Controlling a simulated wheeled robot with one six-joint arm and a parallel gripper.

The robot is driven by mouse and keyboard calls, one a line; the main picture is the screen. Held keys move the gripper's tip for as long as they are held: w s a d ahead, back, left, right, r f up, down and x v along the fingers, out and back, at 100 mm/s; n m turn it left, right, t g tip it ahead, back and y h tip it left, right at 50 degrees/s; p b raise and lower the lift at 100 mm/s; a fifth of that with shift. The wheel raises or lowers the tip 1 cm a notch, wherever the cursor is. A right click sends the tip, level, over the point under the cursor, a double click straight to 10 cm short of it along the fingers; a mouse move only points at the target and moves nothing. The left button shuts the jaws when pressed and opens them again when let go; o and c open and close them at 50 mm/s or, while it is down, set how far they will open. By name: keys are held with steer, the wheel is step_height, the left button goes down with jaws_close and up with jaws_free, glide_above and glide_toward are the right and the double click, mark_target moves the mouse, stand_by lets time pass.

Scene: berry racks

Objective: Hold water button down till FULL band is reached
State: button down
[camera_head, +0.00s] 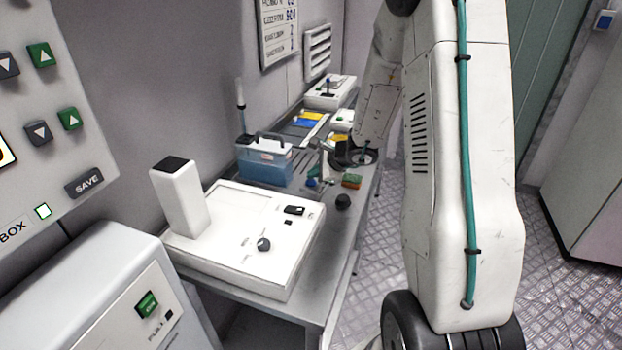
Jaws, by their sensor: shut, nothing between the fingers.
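My arm reaches over the bench from the right. My gripper (324,166) is small and partly lost among the bench items; it looks shut and empty. A small blue part (312,183) sits just below and left of it; I cannot tell whether it is the water button or whether they touch. A clear-walled container with blue contents (264,163) stands left of the gripper.
A white instrument (250,225) with a tall block and a dark knob fills the near bench. A dark round knob (343,201) and a green-and-orange block (351,181) lie close to the gripper. Control panels (55,110) stand at left; the floor (545,245) right is clear.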

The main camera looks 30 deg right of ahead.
mark_target(314, 182)
steer(key=shift+r, duration=0.95)
step_height(314, 182, up, 5)
stand_by(0.6)
stand_by(0.4)
